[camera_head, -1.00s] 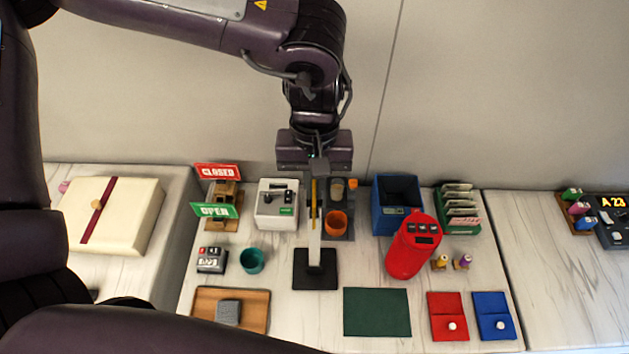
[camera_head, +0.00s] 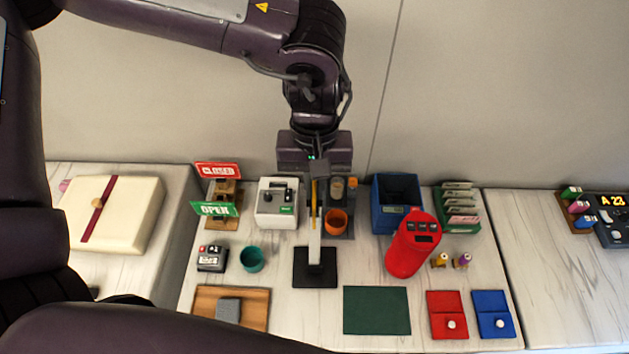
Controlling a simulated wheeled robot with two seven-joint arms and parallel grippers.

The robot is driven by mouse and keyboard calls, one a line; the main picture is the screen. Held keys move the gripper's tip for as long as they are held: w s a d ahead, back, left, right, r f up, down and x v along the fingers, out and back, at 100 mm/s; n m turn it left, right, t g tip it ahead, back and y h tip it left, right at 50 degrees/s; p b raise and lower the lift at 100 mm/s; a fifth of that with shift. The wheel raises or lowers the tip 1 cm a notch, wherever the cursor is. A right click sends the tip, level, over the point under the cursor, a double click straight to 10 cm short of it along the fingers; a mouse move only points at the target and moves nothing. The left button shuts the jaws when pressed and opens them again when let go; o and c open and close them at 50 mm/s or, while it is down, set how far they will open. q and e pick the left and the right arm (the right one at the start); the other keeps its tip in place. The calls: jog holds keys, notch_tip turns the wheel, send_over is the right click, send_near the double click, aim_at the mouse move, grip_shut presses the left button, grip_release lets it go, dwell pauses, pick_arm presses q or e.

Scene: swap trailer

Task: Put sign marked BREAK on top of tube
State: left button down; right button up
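Two signs stand on a wooden rack (camera_head: 222,222) at the left of the counter. The red sign (camera_head: 217,170) has lettering that is hard to read now. The green sign (camera_head: 214,209) reads OPEN. I cannot make out a sign marked BREAK. My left gripper (camera_head: 314,190) points down over the back centre, at the top of a pale upright post on a black base (camera_head: 314,278). Whether its fingers touch the post is unclear. My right gripper is out of view.
Around the post are a white device (camera_head: 278,207), an orange cup (camera_head: 336,222), a blue bin (camera_head: 394,210) and a teal cup (camera_head: 252,260). A dark green mat (camera_head: 377,322) lies bare in front. A cream box (camera_head: 128,225) is at left. Free room lies right of the blue pad (camera_head: 492,300).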

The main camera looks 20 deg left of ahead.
pick_arm(q)
jog(key=shift+f, duration=0.3)
dwell(0.4)
jog(key=shift+f+b, duration=0.3)
jog(key=shift+f, duration=0.1)
jog(key=shift+f, duration=0.2)
jog(key=shift+f+b, duration=0.35)
jog(key=shift+f, duration=0.05)
jog(key=shift+f, duration=0.1)
dwell(0.6)
jog(key=shift+f+b, duration=0.3)
jog(key=shift+f, duration=0.1)
jog(key=shift+f, duration=0.25)
dwell(0.4)
